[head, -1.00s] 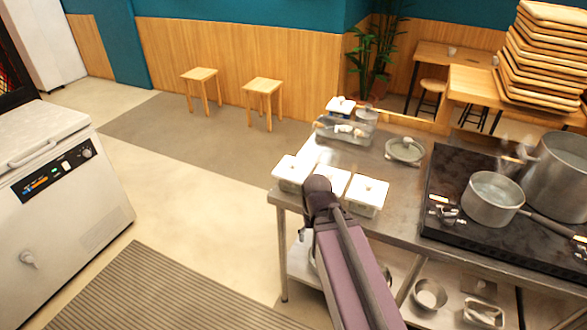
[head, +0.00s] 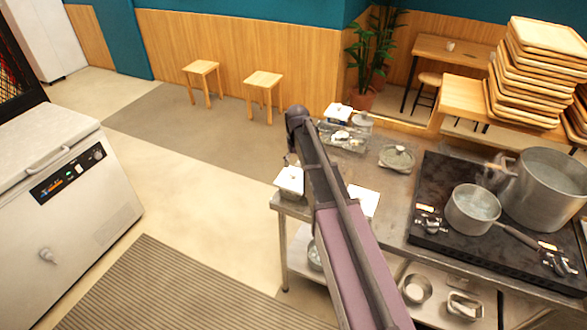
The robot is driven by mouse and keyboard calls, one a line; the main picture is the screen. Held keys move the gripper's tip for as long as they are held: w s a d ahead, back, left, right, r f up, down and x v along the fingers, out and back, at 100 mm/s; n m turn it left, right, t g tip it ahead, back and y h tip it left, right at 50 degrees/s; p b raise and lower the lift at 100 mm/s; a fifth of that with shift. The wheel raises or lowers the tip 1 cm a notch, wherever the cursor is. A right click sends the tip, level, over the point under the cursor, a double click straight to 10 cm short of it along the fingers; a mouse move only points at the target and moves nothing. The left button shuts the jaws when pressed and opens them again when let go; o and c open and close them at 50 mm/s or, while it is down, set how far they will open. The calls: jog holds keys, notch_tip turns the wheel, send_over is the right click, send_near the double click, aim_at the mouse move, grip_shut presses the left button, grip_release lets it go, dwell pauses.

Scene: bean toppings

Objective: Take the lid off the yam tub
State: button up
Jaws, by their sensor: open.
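White lidded tubs stand in a row at the near left end of the steel counter (head: 398,212). The left tub (head: 289,181) shows its white lid with a small knob, and part of the right tub (head: 362,202) shows beside my arm. The middle tub seen earlier is hidden behind my arm. No label is readable, so I cannot tell which is the yam tub. My arm reaches up across the tubs, with its top joint above the counter's left edge. I cannot make out my gripper; it seems hidden behind the arm.
A black stove (head: 428,232) with a saucepan (head: 472,208) and a large pot (head: 550,185) stands right. Stacked wooden trays (head: 530,75) rise behind. The floor left of the counter is clear.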

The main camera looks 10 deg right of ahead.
notch_tip(320, 180, up, 4)
jog(key=p, duration=0.2)
send_over(293, 171)
jog(key=shift+d+f, duration=0.1)
jog(key=shift+f, duration=0.05)
jog(key=shift+f, duration=0.15)
notch_tip(293, 171, down, 8)
jog(key=b, duration=0.8)
jog(key=shift+f, duration=0.2)
jog(key=shift+f, duration=0.1)
jog(key=shift+s+f+b, duration=0.1)
jog(key=shift+f+b, duration=2.4)
jog(key=shift+b, duration=0.25)
jog(key=c, duration=1.2)
